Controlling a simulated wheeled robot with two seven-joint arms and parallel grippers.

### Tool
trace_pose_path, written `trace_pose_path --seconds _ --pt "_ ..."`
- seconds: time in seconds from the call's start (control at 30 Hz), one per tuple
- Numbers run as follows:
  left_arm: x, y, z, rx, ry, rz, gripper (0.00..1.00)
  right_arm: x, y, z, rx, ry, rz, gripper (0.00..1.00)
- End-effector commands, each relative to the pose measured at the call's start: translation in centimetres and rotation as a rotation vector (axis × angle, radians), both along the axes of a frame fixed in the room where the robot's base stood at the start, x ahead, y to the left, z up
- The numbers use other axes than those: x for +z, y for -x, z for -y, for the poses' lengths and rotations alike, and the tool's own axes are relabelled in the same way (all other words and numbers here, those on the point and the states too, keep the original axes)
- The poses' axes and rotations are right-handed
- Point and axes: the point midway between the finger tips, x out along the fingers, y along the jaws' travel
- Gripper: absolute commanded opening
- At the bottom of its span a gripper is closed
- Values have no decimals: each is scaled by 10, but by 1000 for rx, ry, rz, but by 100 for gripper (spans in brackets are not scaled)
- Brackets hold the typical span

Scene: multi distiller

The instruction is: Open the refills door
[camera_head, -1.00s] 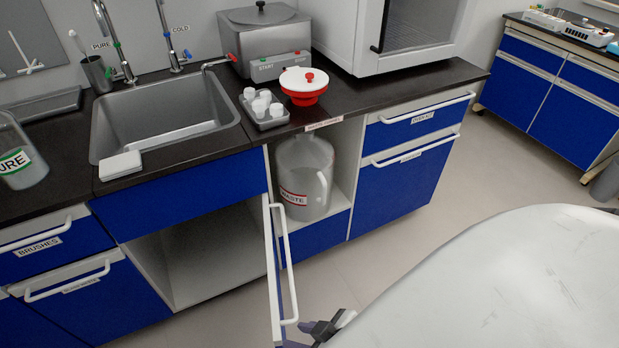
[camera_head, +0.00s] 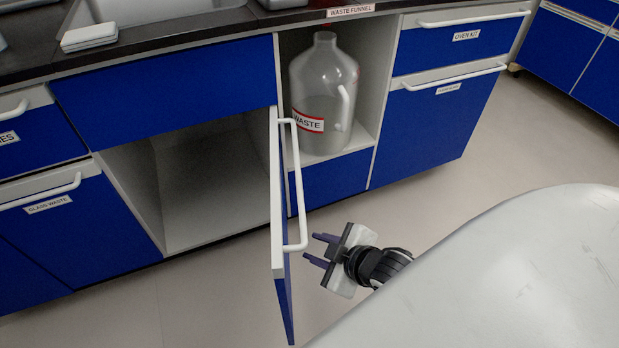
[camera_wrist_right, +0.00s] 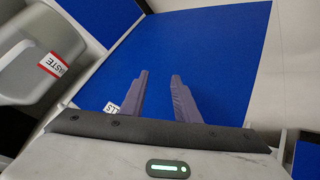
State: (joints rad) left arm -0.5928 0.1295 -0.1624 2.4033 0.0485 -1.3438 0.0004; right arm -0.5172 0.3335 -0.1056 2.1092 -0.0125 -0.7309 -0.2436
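A blue door (camera_head: 285,295) with a white edge and a white bar handle (camera_head: 299,190) stands swung out from an empty cabinet (camera_head: 210,185), seen nearly edge-on in the head view. My right gripper (camera_head: 318,250) is just right of the handle's lower end, fingers apart and pointing left at the door. It touches nothing that I can see. In the right wrist view the open, empty fingers (camera_wrist_right: 160,98) lie in front of a blue panel (camera_wrist_right: 200,45). A label (camera_wrist_right: 111,107) on it ends in "LLS", its start hidden. My left gripper is not in view.
A waste bottle (camera_head: 322,100) stands in the open niche right of the door; it also shows in the right wrist view (camera_wrist_right: 40,60). A drawer marked oven kit (camera_head: 466,36) is farther right. A large white surface (camera_head: 520,270) covers the lower right. Floor (camera_head: 420,215) around the gripper is clear.

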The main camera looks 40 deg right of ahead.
Motion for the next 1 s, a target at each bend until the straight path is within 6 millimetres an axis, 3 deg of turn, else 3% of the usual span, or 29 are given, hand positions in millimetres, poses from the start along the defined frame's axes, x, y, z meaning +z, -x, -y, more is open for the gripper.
trace_pose_path --seconds 0.2,0.33,0.47,0.7,0.87,1.0 --pt "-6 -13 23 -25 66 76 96 7 -48 35 250 198 333 29" --pt "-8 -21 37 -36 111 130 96 26 -60 57 414 323 560 29" --pt "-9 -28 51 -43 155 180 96 50 -56 78 564 440 775 29" --pt "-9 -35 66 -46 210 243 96 89 -29 106 741 573 1054 29" --pt "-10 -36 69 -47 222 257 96 99 -20 112 780 598 1125 29" --pt "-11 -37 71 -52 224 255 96 103 -30 104 782 599 1137 29"
